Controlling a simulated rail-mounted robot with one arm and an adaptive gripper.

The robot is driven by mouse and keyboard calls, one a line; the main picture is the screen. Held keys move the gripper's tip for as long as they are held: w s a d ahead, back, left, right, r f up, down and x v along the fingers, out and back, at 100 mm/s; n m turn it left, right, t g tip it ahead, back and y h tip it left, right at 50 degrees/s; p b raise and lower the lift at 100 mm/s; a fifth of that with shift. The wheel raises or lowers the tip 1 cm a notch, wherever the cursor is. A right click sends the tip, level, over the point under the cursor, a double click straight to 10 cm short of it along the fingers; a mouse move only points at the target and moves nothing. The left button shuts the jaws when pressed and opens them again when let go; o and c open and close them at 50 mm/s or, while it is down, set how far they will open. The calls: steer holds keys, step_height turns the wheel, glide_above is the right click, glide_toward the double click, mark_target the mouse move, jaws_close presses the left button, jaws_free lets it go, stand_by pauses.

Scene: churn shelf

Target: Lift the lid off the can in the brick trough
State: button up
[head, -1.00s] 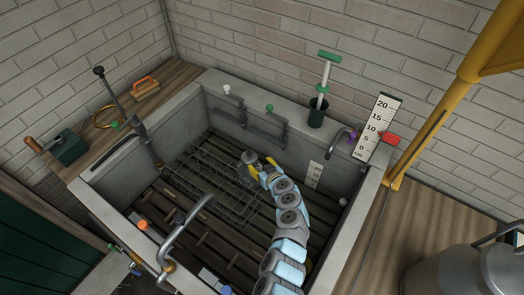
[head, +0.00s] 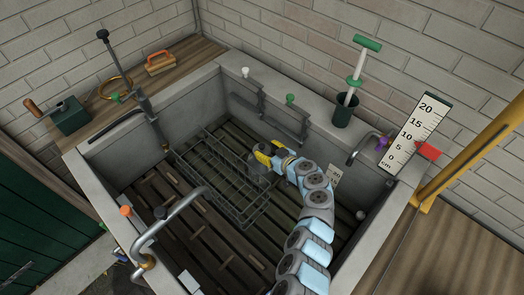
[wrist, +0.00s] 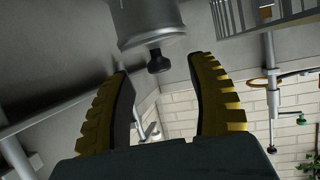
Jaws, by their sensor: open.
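The trough (head: 340,128) has pale grey walls and a slatted dark floor. In the head view my gripper (head: 262,155), with yellow fingers, is low inside it. A grey can (head: 256,172) shows just below the fingers, mostly hidden by them. In the wrist view, which looks inverted, the metal can (wrist: 148,12) is at the top. Its lid (wrist: 150,38) has a dark knob (wrist: 158,62). My open fingers (wrist: 160,72) stand on either side of the knob's line, near its end, with clear gaps. No contact shows.
A wire rack (head: 215,172) lies beside the can. Brackets (head: 285,128) hang from the back wall, and a bent pipe (head: 180,212) crosses the front rim. A scale board (head: 415,130) and a green-handled pump (head: 345,100) stand at the right. The right part of the floor holds my arm.

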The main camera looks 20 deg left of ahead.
mark_target(264, 148)
steer(key=shift+b+x, duration=0.9)
steer(key=shift+x, duration=0.2)
steer(key=shift+w+a+f+b, duration=0.3)
steer(key=shift+a+b, duration=0.2)
jaws_close()
